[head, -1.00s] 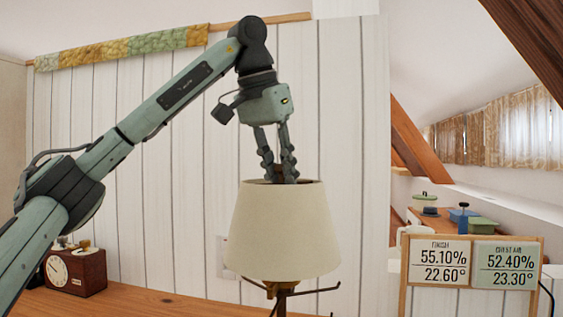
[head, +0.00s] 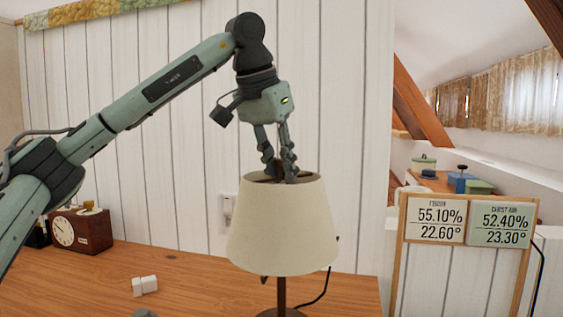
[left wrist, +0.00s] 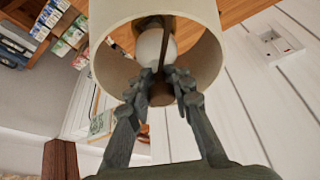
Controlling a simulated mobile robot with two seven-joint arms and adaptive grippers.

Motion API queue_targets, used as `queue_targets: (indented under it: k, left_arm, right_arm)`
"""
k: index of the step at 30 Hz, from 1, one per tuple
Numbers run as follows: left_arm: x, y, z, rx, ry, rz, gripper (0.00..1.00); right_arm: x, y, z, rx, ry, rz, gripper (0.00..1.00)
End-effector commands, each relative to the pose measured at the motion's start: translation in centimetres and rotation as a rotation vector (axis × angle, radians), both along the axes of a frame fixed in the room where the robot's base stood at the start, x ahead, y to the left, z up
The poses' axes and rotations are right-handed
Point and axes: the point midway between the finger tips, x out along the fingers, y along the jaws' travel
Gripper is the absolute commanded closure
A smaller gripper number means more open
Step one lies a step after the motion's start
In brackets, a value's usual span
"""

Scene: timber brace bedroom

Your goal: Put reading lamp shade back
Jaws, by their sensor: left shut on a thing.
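The cream lamp shade (head: 283,235) is around the upper part of the lamp stand (head: 282,293), whose dark stem and base show below it on the desk. The shade looks about upright. My left gripper (head: 278,174) points down into the shade's top opening, shut on its inner top fitting. In the left wrist view, my left fingertips (left wrist: 160,92) meet at a dark piece in the middle, with the white bulb (left wrist: 152,46) behind and the shade wall (left wrist: 207,25) around. Whether the shade rests on the stand is hidden. My right gripper is out of view.
The wooden desk (head: 195,280) holds a brown clock (head: 80,230) at left and small white blocks (head: 145,286). A wall socket (head: 228,208) and a black cord (head: 325,285) are near the lamp. A framed display board (head: 468,222) stands at right.

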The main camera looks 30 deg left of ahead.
Motion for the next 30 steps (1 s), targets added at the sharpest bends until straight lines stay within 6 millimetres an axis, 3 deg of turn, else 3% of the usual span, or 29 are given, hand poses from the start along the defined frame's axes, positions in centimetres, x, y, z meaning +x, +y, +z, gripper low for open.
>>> queue_targets:
  k: [10, 11, 17, 26, 30]
  left_arm:
    - [0.0, 0.0, -0.2, 0.000, 0.000, -0.001, 1.00]
    - [0.0, 0.0, -0.2, 0.000, 0.000, -0.001, 0.79]
    - [0.0, 0.0, -0.2, 0.000, 0.000, 0.000, 0.55]
    - [0.0, 0.0, -0.1, 0.001, 0.001, -0.001, 0.55]
    - [-0.4, 0.1, 0.9, 0.000, 0.000, 0.000, 0.55]
  right_arm:
    - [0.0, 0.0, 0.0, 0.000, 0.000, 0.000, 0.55]
    - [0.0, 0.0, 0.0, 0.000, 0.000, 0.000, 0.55]
    - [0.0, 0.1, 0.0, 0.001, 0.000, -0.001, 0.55]
    - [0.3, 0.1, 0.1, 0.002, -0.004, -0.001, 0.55]
    - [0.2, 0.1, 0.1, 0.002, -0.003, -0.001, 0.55]
